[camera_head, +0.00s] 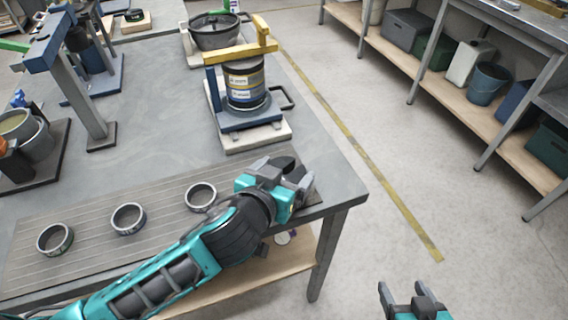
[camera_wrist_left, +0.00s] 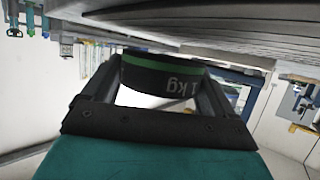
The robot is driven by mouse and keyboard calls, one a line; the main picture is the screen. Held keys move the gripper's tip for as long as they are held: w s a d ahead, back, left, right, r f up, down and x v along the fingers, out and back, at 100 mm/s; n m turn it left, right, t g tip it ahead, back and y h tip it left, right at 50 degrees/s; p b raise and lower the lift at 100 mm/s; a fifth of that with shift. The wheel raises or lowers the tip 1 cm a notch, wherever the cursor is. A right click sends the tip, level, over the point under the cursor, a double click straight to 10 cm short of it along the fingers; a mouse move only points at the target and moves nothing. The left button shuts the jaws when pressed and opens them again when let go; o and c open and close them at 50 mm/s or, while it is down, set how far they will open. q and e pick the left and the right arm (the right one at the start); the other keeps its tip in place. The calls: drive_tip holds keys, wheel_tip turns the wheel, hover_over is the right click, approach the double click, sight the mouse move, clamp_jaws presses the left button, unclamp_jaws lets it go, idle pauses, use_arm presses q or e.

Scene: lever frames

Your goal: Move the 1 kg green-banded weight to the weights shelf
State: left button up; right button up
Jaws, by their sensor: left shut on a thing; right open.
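My left gripper (camera_head: 290,178) is over the right end of a grey slatted board near the table's corner. In the left wrist view its fingers (camera_wrist_left: 155,95) are shut on a dark ring-shaped weight (camera_wrist_left: 150,76) with a green band and an upside-down "1 kg" label. In the head view my gripper largely hides this weight. Three other ring weights, left (camera_head: 55,238), middle (camera_head: 128,218) and right (camera_head: 200,197), sit in a row on the slatted board (camera_head: 95,265). My right gripper (camera_head: 408,298) is open and empty over the floor. I cannot tell which surface is the weights shelf.
A banded canister (camera_head: 244,82) stands in a blue and yellow frame (camera_head: 262,48) behind my left gripper. A grey press stand (camera_head: 78,85) is at the left. A wooden lower shelf (camera_head: 215,288) lies under the table. Bins fill a rack (camera_head: 510,150) at right; the floor between is clear.

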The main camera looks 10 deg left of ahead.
use_arm(q)
drive_tip(key=shift+f, duration=0.75)
drive_tip(key=shift+f, duration=0.15)
drive_tip(key=o, duration=1.4)
drive_tip(key=shift+f, duration=0.2)
drive_tip(key=shift+r, duration=0.1)
